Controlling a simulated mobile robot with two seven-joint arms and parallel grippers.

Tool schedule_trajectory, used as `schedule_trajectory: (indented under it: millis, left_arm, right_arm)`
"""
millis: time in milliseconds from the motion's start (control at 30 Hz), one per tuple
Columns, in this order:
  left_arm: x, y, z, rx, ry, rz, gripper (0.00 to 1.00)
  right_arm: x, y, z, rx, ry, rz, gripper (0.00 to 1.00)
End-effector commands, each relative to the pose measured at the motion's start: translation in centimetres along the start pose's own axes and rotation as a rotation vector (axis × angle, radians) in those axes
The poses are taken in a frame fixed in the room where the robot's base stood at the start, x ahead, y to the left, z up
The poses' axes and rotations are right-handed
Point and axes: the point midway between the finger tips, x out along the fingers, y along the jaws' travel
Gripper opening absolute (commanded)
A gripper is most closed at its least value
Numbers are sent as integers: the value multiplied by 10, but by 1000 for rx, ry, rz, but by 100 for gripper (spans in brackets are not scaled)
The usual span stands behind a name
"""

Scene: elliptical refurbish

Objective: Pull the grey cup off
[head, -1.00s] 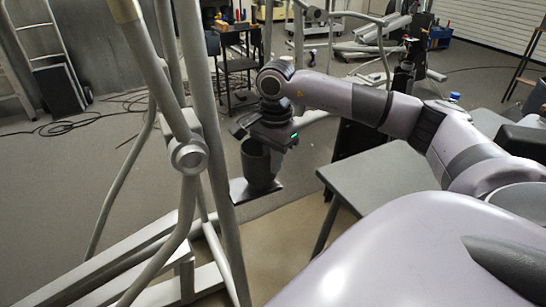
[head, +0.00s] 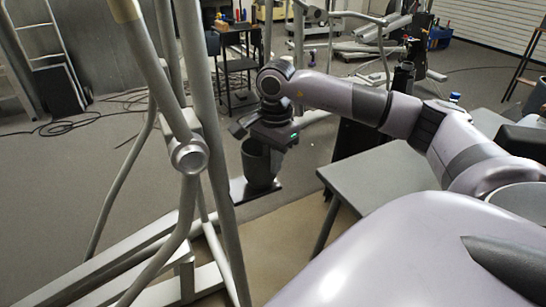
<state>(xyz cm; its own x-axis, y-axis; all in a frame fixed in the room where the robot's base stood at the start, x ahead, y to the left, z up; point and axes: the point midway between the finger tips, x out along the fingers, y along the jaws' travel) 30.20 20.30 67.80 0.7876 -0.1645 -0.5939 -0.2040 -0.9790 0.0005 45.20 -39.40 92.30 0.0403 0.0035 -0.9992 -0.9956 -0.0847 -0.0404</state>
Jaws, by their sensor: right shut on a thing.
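The grey cup (head: 258,165) is a dark grey, round, open-topped cup. The fingertips are partly hidden by the gripper body and the cup. Whether the cup's base touches the plate is hard to tell. My left gripper is not in view.
The elliptical's grey tubes (head: 188,157) fill the left side, close to the cup. A grey table (head: 375,175) stands to the right, under my right arm. Cables (head: 75,122) lie on the floor at the back left. Open floor lies behind the cup.

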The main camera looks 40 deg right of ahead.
Motion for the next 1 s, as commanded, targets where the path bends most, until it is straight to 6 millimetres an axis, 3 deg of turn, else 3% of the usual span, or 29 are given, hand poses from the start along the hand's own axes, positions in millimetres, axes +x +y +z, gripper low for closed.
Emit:
schedule_trajectory:
  millis: [367,1000]
  left_arm:
    - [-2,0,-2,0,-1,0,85]
    - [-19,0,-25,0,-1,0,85]
  right_arm:
    - [-3,0,0,0,0,0,0]
    - [-42,-2,0,-1,0,-1,0]
